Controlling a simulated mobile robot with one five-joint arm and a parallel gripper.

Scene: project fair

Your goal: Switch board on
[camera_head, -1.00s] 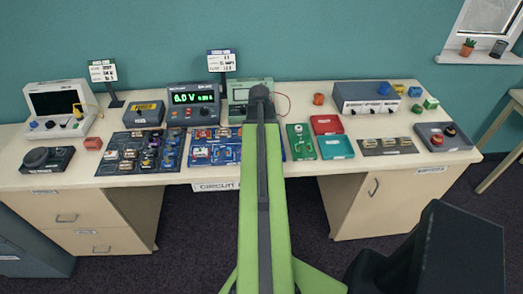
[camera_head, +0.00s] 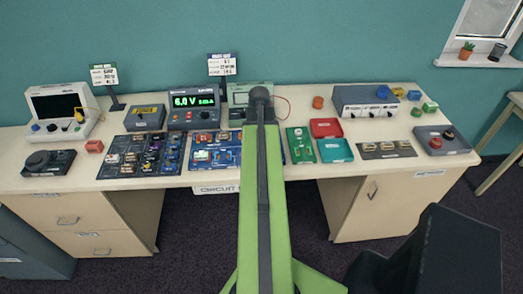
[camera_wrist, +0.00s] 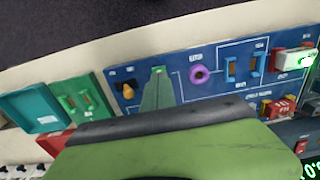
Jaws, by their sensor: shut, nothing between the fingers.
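The blue circuit board (camera_head: 200,158) lies at the middle front of the table in the head view, partly behind my arm. In the wrist view the board (camera_wrist: 215,95) carries a yellow-orange knob (camera_wrist: 128,89), a purple ring (camera_wrist: 199,74), two blue holders and a red part (camera_wrist: 279,108). A pale module (camera_wrist: 294,60) at its right end glows green. I cannot tell for certain which part is the switch. My gripper (camera_wrist: 158,75) is shut, a narrow green shape over the board between the knob and ring. I cannot tell whether it touches. My arm hides it in the head view.
The power supply (camera_head: 193,106) reads 6.0 V behind the board. A dark parts tray (camera_head: 143,155) lies left of it. A green board (camera_head: 299,145), a red tray (camera_head: 326,128) and a teal tray (camera_head: 335,150) lie right. An oscilloscope (camera_head: 60,108) stands far left.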

